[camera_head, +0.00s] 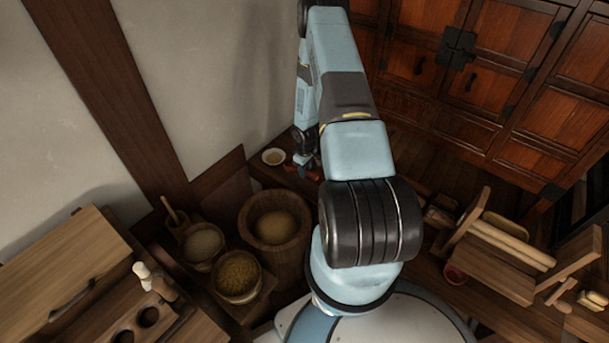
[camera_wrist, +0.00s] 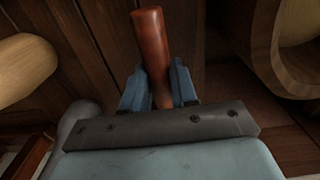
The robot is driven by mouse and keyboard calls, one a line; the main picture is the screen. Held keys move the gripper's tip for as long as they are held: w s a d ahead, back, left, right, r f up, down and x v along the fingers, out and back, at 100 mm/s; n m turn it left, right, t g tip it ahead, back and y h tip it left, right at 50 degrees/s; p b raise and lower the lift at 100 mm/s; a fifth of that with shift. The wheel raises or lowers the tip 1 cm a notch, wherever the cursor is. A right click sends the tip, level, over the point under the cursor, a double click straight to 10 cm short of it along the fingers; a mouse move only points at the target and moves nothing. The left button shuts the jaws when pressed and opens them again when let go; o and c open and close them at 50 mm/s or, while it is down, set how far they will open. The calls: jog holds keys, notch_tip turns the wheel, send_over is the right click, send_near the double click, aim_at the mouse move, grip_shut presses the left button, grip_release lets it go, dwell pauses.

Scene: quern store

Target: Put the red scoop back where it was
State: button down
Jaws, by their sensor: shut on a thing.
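The red scoop (camera_wrist: 150,35) shows in the wrist view as a smooth red-brown handle standing between the two blue fingers of my gripper (camera_wrist: 157,88). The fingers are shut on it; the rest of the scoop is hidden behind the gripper. In the head view my gripper (camera_head: 305,165) is small, low beside the wall and partly covered by my arm. A bit of red shows at it, too small to make out.
A small pale bowl (camera_head: 273,157) lies just left of my gripper. A wooden tub (camera_head: 301,238) and grain-filled buckets stand nearer. A wooden rack (camera_head: 490,270) and a small red bowl (camera_head: 455,275) are at right. Cabinets (camera_head: 480,85) line the back.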

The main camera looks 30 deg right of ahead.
aim_at(304, 180)
jog(key=shift+w+d+f, duration=0.15)
jog(key=shift+w+f, duration=0.35)
jog(key=shift+f, duration=1.65)
jog(key=c, duration=0.9)
grip_release()
jog(key=shift+r, duration=0.1)
